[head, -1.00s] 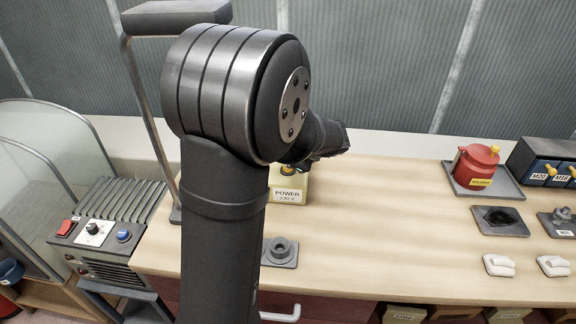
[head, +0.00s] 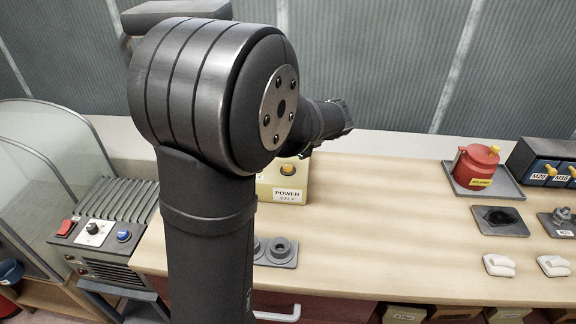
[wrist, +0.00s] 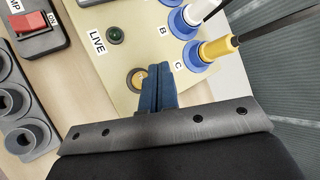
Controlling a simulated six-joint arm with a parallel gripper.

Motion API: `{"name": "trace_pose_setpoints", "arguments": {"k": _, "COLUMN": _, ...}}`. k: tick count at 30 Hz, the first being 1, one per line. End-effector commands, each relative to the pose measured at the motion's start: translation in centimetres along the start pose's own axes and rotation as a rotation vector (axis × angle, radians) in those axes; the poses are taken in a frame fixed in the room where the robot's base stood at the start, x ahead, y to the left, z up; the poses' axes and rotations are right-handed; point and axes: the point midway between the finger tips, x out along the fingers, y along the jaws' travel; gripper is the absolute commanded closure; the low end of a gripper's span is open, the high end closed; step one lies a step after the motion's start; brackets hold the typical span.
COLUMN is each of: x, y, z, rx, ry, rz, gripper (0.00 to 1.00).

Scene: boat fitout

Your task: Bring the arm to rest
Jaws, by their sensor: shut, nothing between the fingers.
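My gripper (wrist: 158,72) shows in the wrist view as two blue fingers closed together, with nothing between them. It is in front of the cream power box (wrist: 120,72), near a round yellow part (wrist: 137,78) that it partly covers. In the head view my arm stands upright at left of centre, its wrist bent to the right above the bench. The fingers are hidden there. The power box (head: 290,194), labelled POWER 230 V, is partly hidden behind my arm.
The wrist view shows a green lamp (wrist: 115,35), blue sockets with a white plug and a yellow plug (wrist: 215,50), a red switch (wrist: 29,22) and a grey holder (wrist: 28,135). A red pot (head: 476,165) stands on a tray at right. The middle of the bench (head: 390,220) is clear.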

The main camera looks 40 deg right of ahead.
Motion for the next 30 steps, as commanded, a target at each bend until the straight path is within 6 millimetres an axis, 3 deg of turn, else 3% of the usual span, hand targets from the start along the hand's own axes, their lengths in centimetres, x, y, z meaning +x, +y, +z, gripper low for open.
{"name": "trace_pose_setpoints", "arguments": {"k": 15, "x": 1.4, "y": 1.1, "z": -1.1, "rx": 0.001, "ry": 0.001, "rz": -0.001, "gripper": 1.00}}
{"name": "trace_pose_setpoints", "arguments": {"k": 24, "x": -2.0, "y": -1.5, "z": 1.4, "rx": -0.003, "ry": 0.000, "rz": -0.002, "gripper": 1.00}}
{"name": "trace_pose_setpoints", "arguments": {"k": 30, "x": -2.7, "y": -2.0, "z": 1.9, "rx": -0.001, "ry": 0.000, "rz": 0.000, "gripper": 1.00}}
